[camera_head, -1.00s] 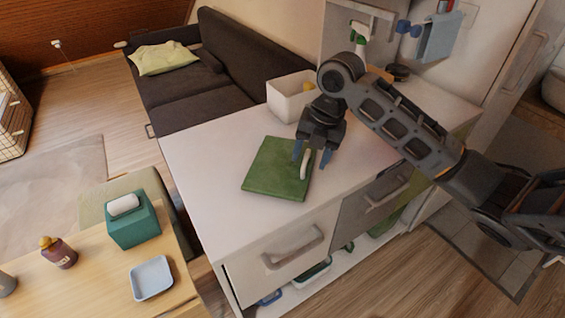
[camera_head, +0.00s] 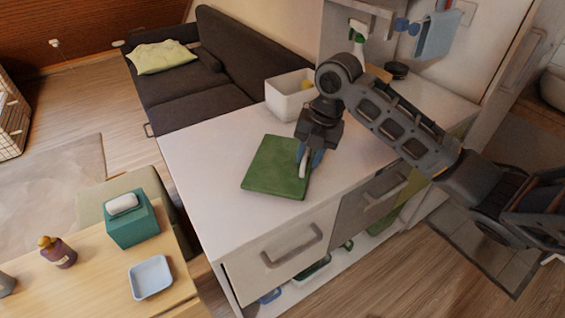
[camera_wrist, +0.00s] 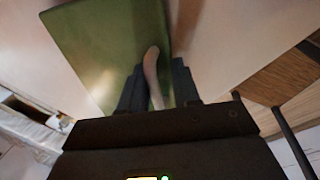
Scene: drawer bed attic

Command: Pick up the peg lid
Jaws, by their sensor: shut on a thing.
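The peg lid shows as a flat green square slab (camera_head: 272,170) on the white counter, with a pale, slightly curved peg (camera_head: 303,164) at its right side. The wrist view also shows the green slab (camera_wrist: 105,45) and the pale peg (camera_wrist: 151,68). I cannot see how the peg meets the slab. My gripper (camera_head: 309,158) points down over the slab's right edge. In the wrist view, my gripper's dark fingers (camera_wrist: 158,88) are closed on either side of the peg. The slab appears to rest flat on the counter.
A white bin (camera_head: 290,98) stands behind on the white counter (camera_head: 215,165). A spray bottle (camera_head: 358,38) and a dark round object (camera_head: 396,70) are at the back. The counter left of the slab is clear. A wooden table (camera_head: 95,270) stands at front left.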

